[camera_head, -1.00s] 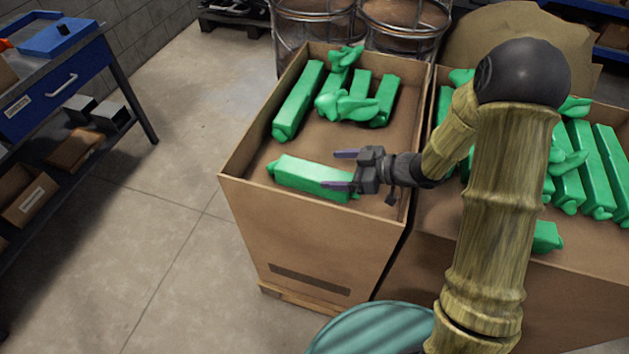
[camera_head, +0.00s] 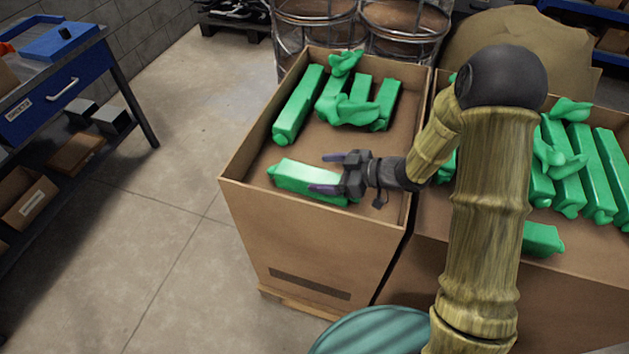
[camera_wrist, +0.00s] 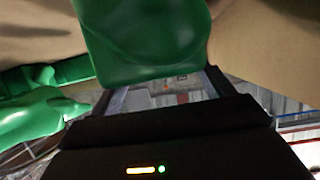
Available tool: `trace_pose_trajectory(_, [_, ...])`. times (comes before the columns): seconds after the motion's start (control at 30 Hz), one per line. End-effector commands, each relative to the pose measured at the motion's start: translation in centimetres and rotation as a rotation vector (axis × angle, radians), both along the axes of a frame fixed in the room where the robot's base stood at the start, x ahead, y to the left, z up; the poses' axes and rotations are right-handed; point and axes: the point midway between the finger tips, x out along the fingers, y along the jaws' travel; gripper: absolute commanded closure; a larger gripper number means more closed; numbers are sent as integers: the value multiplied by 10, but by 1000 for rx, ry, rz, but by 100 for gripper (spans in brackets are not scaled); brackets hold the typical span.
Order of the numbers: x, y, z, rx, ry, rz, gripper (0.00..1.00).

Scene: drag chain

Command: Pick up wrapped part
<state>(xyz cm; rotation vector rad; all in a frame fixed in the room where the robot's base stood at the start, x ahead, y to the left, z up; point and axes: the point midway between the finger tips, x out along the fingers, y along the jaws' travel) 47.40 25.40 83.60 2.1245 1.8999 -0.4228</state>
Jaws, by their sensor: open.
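A green wrapped part (camera_head: 292,177) lies on the floor of the left cardboard box (camera_head: 310,225), close to the near wall. My gripper (camera_head: 325,173) is open and reaches in from the right. Its two fingers point left at the right half of this part, and the nearer finger overlaps it in the picture. I cannot tell whether they touch. In the wrist view a green part (camera_wrist: 148,38) is very close above the dark gripper body, and the fingertips are not clear there.
Several other green wrapped parts (camera_head: 297,108) lie at the far end of the left box. A second box (camera_head: 470,215) with more green parts stands right beside it. A workbench with a blue drawer (camera_head: 50,100) stands at left. Bare box floor lies between the near part and the far ones.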

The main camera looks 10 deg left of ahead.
Motion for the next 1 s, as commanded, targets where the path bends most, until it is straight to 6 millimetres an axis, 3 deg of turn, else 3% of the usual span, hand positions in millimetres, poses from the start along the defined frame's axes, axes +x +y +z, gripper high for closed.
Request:
trace_pose_trajectory(0.13, [-3,24,-7,-1,0,7,20])
trace_pose_trajectory(0.3, [0,39,-13,1,-1,1,20])
trace_pose_trajectory(0.83, [1,39,-13,1,0,-1,20])
trace_pose_trajectory(0.87, [1,40,-13,1,0,-1,22])
trace_pose_trajectory(1.0, [1,40,-13,1,-1,0,49])
